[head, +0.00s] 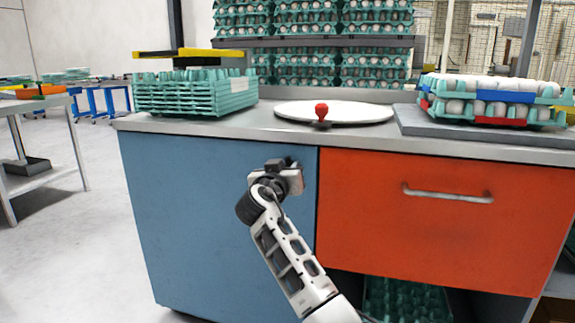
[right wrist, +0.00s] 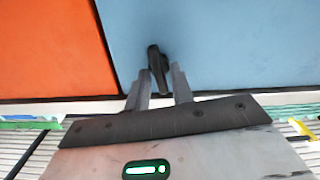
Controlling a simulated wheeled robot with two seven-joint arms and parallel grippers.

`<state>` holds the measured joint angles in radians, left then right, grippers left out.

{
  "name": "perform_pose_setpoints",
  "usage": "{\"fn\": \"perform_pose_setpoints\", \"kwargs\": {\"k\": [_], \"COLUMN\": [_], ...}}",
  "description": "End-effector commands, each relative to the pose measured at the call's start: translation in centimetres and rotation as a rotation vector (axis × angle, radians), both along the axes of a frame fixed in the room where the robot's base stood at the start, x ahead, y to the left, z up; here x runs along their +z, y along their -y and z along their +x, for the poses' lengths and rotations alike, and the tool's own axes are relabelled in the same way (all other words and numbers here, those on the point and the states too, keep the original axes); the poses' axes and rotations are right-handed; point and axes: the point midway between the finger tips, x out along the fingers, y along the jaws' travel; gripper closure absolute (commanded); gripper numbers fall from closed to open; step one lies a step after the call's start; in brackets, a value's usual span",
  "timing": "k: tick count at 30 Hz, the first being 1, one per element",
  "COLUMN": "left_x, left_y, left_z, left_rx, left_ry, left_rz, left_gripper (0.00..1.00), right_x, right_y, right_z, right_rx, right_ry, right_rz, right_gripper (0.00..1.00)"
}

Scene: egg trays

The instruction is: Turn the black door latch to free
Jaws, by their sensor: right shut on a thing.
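The black door latch (right wrist: 156,62) shows in the right wrist view on the blue door (right wrist: 215,45), near the door's edge beside the orange panel. It looks tilted only slightly from straight up in that view. My right gripper (right wrist: 159,84) has its two fingers on either side of the latch and is shut on it. In the head view my right gripper (head: 291,170) is at the upper right of the blue door (head: 190,215) and hides the latch. My left gripper is in neither view.
An orange drawer (head: 440,235) with a metal handle (head: 447,194) is right of the blue door. On the counter (head: 220,128) above are stacked green egg trays (head: 195,95), a white round plate (head: 350,112) with a red knob (head: 321,110), and filled trays (head: 490,97).

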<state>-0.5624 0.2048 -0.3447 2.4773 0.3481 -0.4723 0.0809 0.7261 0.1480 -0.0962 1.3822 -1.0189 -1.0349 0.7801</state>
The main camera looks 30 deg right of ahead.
Motion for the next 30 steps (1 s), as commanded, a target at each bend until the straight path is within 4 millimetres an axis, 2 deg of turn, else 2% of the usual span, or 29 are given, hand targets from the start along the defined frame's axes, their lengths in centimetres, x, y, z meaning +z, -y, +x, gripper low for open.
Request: {"fn": "perform_pose_setpoints", "kwargs": {"k": [4,7,17,30], "left_x": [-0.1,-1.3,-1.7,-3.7], "left_y": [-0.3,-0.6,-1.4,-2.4], "left_z": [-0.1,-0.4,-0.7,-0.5], "left_rx": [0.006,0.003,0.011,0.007], "left_ry": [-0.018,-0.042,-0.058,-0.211], "left_rz": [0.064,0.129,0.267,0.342], "left_gripper": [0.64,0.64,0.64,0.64], "right_x": [0.3,0.3,0.3,0.0], "right_y": [0.0,-0.1,-0.2,-0.3], "right_z": [0.0,0.1,0.2,0.3], "right_rx": [0.000,0.000,0.000,0.000], "right_ry": [-0.100,-0.174,-0.412,-0.730], "right_rz": [-0.084,-0.146,-0.352,-0.622], "right_gripper": [0.99,0.99,0.99,0.99]}}
